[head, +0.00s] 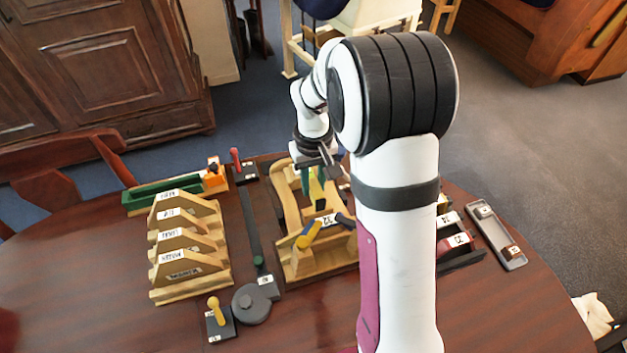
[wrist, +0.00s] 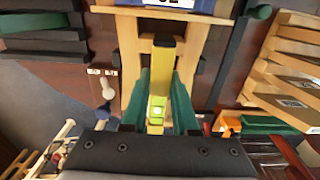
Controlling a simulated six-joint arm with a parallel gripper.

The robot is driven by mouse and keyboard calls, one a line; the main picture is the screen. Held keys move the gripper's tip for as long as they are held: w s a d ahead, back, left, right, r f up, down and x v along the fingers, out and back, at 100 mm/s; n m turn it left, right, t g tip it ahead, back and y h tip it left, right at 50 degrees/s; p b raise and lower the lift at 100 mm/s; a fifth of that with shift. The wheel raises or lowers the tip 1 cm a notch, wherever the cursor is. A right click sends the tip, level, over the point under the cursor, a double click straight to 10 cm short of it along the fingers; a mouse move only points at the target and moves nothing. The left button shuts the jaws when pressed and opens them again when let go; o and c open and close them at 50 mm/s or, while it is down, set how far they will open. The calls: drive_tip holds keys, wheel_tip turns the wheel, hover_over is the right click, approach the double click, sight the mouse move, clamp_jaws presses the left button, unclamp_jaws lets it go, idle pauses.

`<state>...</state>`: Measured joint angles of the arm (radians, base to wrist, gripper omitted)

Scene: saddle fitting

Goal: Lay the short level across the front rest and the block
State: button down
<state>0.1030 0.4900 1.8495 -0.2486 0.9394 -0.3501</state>
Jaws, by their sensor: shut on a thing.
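My gripper (head: 313,178) is above the far part of the wooden saddle stand (head: 318,262), partly hidden behind my arm. In the wrist view its green fingers (wrist: 158,108) are shut on the short level (wrist: 164,68), a yellow-green bar with a bright vial and a dark far end. The level also shows in the head view (head: 316,190), between the stand's wooden sides. A block marked 32 (head: 328,220) sits on the stand's near part, beside yellow and blue handles. I cannot tell whether the level touches the stand, nor pick out the front rest.
A green tray (head: 165,196) lies behind. A grey tray (head: 497,238) is right. The table's front left is clear.

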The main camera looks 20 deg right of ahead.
drive_tip(key=shift+f, duration=0.1)
drive_tip(key=shift+f, duration=0.45)
drive_tip(key=shift+f, duration=0.35)
idle(0.5)
idle(0.5)
drive_tip(key=shift+c, duration=1)
unclamp_jaws()
drive_tip(key=shift+r, duration=2.55)
